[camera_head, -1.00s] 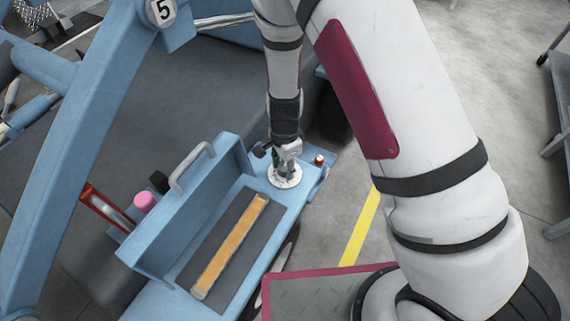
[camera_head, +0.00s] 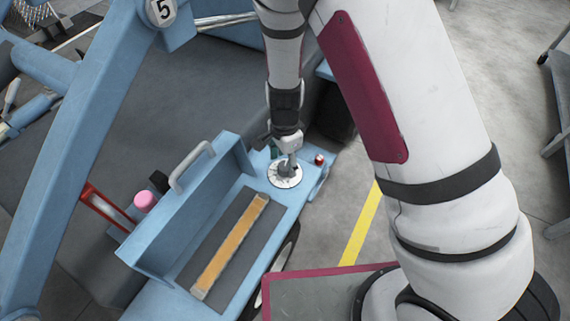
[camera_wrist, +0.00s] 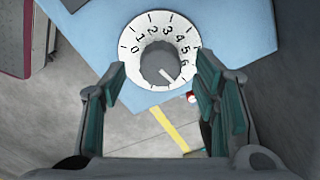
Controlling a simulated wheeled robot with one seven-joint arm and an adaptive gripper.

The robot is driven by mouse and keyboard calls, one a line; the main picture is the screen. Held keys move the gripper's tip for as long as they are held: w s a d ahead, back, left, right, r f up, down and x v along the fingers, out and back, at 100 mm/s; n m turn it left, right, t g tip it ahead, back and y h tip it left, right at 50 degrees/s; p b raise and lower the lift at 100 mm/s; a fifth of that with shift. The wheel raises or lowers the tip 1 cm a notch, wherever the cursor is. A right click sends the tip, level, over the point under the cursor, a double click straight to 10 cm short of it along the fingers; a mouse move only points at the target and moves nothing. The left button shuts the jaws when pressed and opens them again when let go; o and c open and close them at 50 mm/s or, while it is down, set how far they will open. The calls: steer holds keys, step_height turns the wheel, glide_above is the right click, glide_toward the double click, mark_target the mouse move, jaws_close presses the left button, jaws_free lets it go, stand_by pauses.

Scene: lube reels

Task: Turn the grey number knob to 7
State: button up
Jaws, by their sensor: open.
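The grey knob (camera_wrist: 160,64) sits in the middle of a white round number dial (camera_wrist: 137,46) in the wrist view. Its white pointer line points down and right, past the 6. Digits 0 to 6 show; I cannot make out a 7. The dial also shows in the head view (camera_head: 284,182), on the end of a blue bench. My gripper (camera_wrist: 162,80) is open, with one teal-padded finger on each side of the knob and a gap to both. In the head view my gripper (camera_head: 287,152) is directly over the dial, partly hiding the knob.
The blue bench (camera_head: 297,203) carries a raised tray wall with a grey handle (camera_head: 190,167) and an orange-brown strip (camera_head: 232,245) on a dark pad. A small red button (camera_head: 319,159) is right of the dial. Clear floor lies further right.

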step_height(320, 180, up, 9)
steer(key=shift+r, duration=0.15)
stand_by(0.6)
step_height(320, 180, up, 11)
steer(key=n+y, duration=0.2)
steer(key=n, duration=0.1)
glide_above(285, 166)
steer(key=s+d, duration=0.4)
steer(key=s, duration=0.1)
steer(key=s+d+r+n, duration=0.3)
steer(key=s+r, duration=0.3)
steer(key=r, duration=0.1)
steer(key=s+d+r+n+h, duration=0.1)
steer(key=s+d+r+n, duration=0.3)
steer(key=s, duration=0.5)
steer(key=s+d+r+n+h, duration=0.1)
steer(key=s+d+r+n, duration=0.3)
steer(key=s, duration=0.6)
step_height(285, 166, up, 21)
steer(key=m+t+p, duration=0.1)
steer(key=t+p, duration=0.3)
steer(key=p, duration=1.7)
steer(key=shift+w+d, duration=0.4)
steer(key=shift+d, duration=0.05)
